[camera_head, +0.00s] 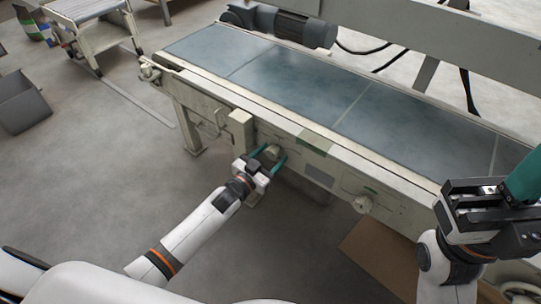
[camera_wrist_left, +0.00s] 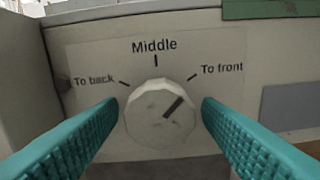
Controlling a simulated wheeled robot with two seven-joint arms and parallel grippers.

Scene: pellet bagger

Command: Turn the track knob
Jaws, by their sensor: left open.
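The track knob (camera_wrist_left: 158,115) is a pale round dial on the conveyor's side panel. Its dark pointer mark slants up and right, towards the "To front" label (camera_wrist_left: 222,69). "Middle" (camera_wrist_left: 154,46) is printed above it and "To back" (camera_wrist_left: 94,80) at its left. In the head view the knob (camera_head: 272,151) sits between the teal fingers of my left gripper (camera_head: 270,156). That gripper is open, with one finger on each side of the knob and a visible gap at each side. My right gripper (camera_head: 497,197) is at the right edge, partly cut off.
The conveyor (camera_head: 285,75) with its grey belt runs across the view. Another pale knob (camera_head: 362,204) is farther right on its side. A brown cardboard piece (camera_head: 385,262) lies below it. A grey bin (camera_head: 20,100) stands far left, and open floor lies between.

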